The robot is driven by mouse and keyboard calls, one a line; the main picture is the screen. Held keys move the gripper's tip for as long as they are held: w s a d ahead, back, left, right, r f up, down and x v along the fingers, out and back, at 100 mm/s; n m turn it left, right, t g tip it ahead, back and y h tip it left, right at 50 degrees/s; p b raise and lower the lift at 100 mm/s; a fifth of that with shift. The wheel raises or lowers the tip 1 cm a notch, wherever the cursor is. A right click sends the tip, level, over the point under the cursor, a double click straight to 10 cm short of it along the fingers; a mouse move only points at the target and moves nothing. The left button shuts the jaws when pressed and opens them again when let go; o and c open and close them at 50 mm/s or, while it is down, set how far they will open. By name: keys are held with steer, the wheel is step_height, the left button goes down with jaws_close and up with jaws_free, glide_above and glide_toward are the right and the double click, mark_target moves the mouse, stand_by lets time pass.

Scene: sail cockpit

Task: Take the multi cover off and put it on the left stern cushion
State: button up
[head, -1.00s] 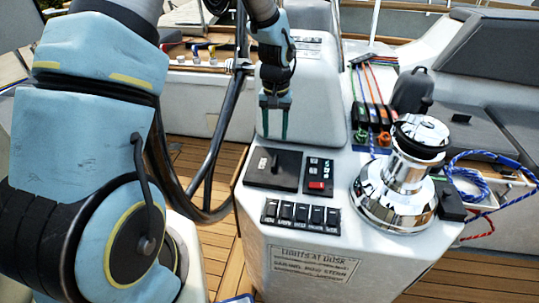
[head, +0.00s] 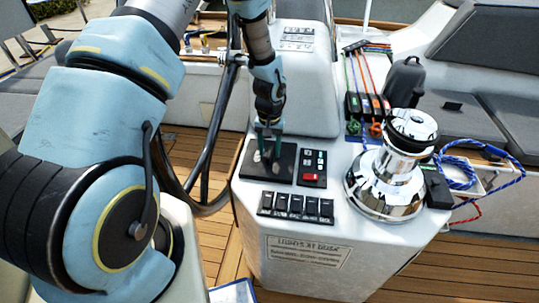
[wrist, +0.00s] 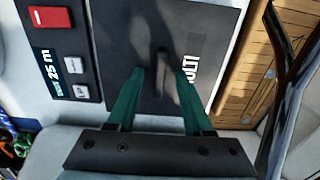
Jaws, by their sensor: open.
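The multi cover (head: 252,170) is a flat dark square plate on the white console's top, left of a small panel. In the wrist view the cover (wrist: 118,30) fills the middle, with a thin raised grip at its centre and white lettering ending in "ULTI". My gripper (head: 267,156) points down over the cover. In the wrist view its two green fingers (wrist: 158,72) are apart, one on each side of the grip's near end. I cannot tell whether they touch it. A grey cushion (head: 22,95) shows at the far left, partly behind my arm.
A panel with a red switch (head: 311,177) and a row of black switches (head: 296,206) flank the cover. A chrome winch (head: 385,185) stands to the right, with coloured ropes (head: 460,170) beyond. A steering wheel (head: 205,150) is left of the console. Grey cushions (head: 470,125) lie at right.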

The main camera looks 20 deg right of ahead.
steer(key=shift+f, duration=0.3)
steer(key=shift+c, duration=0.2)
jaws_close()
